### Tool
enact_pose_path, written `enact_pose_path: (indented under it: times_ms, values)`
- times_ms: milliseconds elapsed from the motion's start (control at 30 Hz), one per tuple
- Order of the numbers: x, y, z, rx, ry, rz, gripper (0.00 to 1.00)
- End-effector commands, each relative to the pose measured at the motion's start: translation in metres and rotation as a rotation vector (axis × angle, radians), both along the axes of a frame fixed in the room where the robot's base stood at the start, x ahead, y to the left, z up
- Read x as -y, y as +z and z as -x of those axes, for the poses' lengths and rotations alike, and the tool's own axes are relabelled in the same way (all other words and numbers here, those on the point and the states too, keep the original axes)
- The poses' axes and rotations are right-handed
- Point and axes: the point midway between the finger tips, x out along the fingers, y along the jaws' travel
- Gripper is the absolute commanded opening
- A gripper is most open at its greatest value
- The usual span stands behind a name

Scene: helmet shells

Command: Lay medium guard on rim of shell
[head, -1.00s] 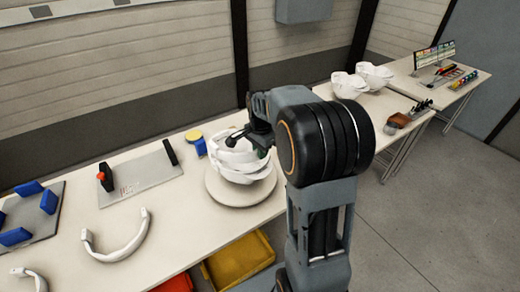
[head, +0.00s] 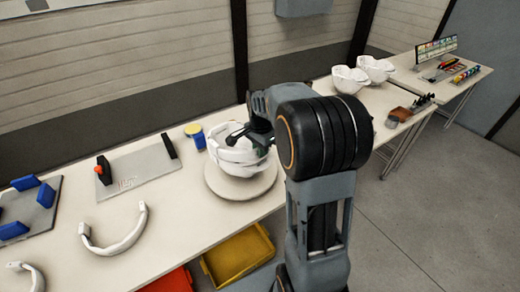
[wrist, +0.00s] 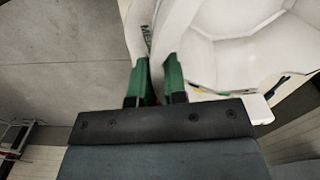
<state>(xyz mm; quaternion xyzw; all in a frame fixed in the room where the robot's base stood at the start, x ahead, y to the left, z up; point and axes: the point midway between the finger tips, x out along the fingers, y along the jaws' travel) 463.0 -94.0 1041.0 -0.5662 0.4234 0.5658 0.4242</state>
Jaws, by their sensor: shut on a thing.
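The white helmet shell (head: 236,163) sits on a round pale stand on the near table. It shows large at the upper right in the wrist view (wrist: 235,40), its hollow inside facing the camera. My gripper (wrist: 157,64), with green fingers, is shut on a white curved guard (wrist: 138,22) with dark lettering starting "ME". The guard lies right along the shell's edge; I cannot tell whether it touches the rim all round.
Two other white curved guards (head: 118,247) (head: 30,277) lie at the left of the table. A grey plate with black posts (head: 140,172) is left. Yellow (head: 238,258) and red bins are below.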

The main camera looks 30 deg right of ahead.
Motion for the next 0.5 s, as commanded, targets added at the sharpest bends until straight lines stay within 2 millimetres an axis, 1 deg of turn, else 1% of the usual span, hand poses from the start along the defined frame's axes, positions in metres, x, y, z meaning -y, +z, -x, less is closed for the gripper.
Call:
enact_pose_path:
  times_ms: [500]
  values:
    - [0.0,-0.0109,-0.0001,0.0,0.0,0.0,0.0]
